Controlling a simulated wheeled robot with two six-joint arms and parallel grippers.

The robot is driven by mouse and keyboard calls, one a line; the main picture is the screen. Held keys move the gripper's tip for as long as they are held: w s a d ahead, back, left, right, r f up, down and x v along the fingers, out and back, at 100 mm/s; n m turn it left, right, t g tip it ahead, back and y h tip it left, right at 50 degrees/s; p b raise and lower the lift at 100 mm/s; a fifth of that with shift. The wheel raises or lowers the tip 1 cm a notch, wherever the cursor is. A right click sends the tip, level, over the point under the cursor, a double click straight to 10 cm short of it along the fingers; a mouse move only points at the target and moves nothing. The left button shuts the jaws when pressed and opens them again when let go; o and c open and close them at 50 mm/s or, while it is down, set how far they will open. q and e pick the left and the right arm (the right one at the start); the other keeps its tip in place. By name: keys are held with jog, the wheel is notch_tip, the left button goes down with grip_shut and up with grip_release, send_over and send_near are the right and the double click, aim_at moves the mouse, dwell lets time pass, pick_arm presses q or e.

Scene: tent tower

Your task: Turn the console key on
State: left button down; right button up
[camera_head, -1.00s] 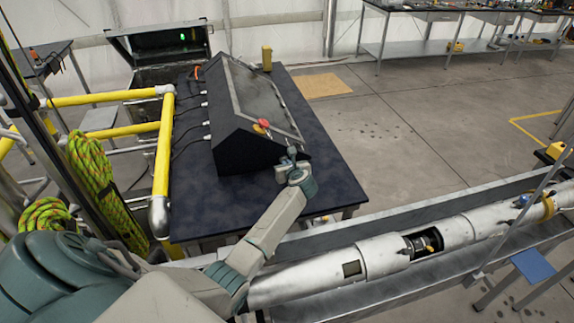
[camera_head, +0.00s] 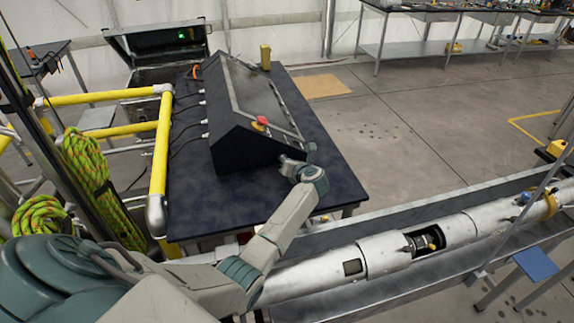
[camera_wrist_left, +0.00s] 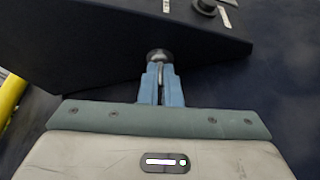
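The dark wedge-shaped console (camera_head: 240,145) stands on the table, with a sloped panel and a red button (camera_head: 262,120) near its front end. My left gripper (camera_head: 284,160) is at the console's near right corner. In the left wrist view, its blue fingers (camera_wrist_left: 162,82) are close together around a slim grey piece with a dark round head (camera_wrist_left: 160,55), which looks like the key. The head shows against the console's dark side wall; I cannot tell whether it touches it. A black round fitting with pale labels (camera_wrist_left: 205,6) sits on the panel beyond. My right gripper is not in view.
The dark table (camera_head: 210,205) has bare room in front of the console. Cables run from the console's left side towards a yellow railing (camera_head: 162,150). A white tube (camera_head: 385,258) lies in a long metal trough in front. A yellow object (camera_head: 265,55) stands behind the console.

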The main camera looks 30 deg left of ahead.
pick_arm(q)
jog(key=shift+w+d+f+m+g+b, duration=0.1)
jog(key=shift+m+g+b, duration=0.25)
jog(key=shift+m, duration=0.25)
jog(key=shift+y, duration=0.3)
jog(key=c, duration=1.6)
grip_release()
jog(key=shift+d, duration=0.1)
jog(key=shift+d, duration=0.15)
jog(key=p+v, duration=0.2)
jog(key=v, duration=0.2)
jog(key=shift+d+r+p, duration=0.1)
jog(key=shift+r+p, duration=0.15)
jog(key=shift+p, duration=0.15)
jog(key=v, duration=0.4)
jog(key=shift+s+d, duration=0.3)
jog(key=shift+s, duration=0.1)
jog(key=shift+s+d+r, duration=0.15)
jog(key=shift+s+d, duration=0.15)
jog(key=shift+d, duration=0.3)
